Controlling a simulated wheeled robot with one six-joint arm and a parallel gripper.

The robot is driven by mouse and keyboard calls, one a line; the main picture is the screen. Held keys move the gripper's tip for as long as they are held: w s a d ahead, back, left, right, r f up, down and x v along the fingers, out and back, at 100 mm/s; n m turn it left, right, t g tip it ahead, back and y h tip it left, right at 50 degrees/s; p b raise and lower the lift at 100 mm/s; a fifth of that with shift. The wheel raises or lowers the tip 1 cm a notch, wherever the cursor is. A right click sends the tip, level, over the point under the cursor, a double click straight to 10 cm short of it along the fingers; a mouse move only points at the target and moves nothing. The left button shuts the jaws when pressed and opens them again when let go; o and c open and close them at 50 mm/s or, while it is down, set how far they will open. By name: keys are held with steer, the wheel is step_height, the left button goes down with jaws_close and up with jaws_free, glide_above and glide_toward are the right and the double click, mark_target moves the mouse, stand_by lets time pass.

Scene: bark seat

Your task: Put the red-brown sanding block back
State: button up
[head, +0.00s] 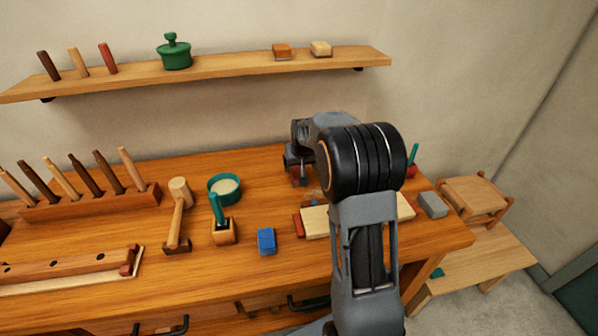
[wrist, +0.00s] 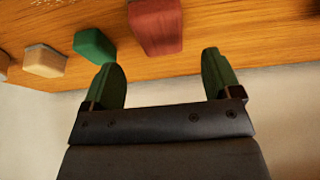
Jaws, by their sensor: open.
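In the wrist view, a red-brown block (wrist: 155,25) rests on a wooden surface, ahead of my fingertips and between their lines. My gripper (wrist: 168,75) is open, with dark green fingertips apart and nothing between them. In the head view, my gripper (head: 299,165) hangs low over the back of the workbench, partly hidden by my arm. A reddish patch shows beneath it there, too small to identify surely. The place where the block belongs cannot be told from these views.
In the wrist view, a green block (wrist: 95,46) and a tan block (wrist: 45,61) stand beside the red-brown one. A wall shelf (head: 220,68) runs above the bench (head: 110,225). A mallet (head: 177,210), teal-rimmed bowl (head: 224,189) and blue block (head: 266,241) stand on the bench.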

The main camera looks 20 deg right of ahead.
steer(key=s+a+r+n, duration=0.1)
steer(key=s+a+r, duration=0.3)
steer(key=s, duration=0.4)
steer(key=s+a+r, duration=0.4)
steer(key=s+r, duration=0.1)
steer(key=s, duration=0.2)
steer(key=s+a+f+n+g+y, duration=0.1)
steer(key=s+a+f, duration=0.2)
steer(key=s, duration=0.9)
steer(key=shift+s+a+n, duration=0.3)
steer(key=shift+s+a, duration=0.05)
steer(key=shift+a, duration=0.2)
steer(key=shift+r+p, duration=0.4)
steer(key=shift+r, duration=0.2)
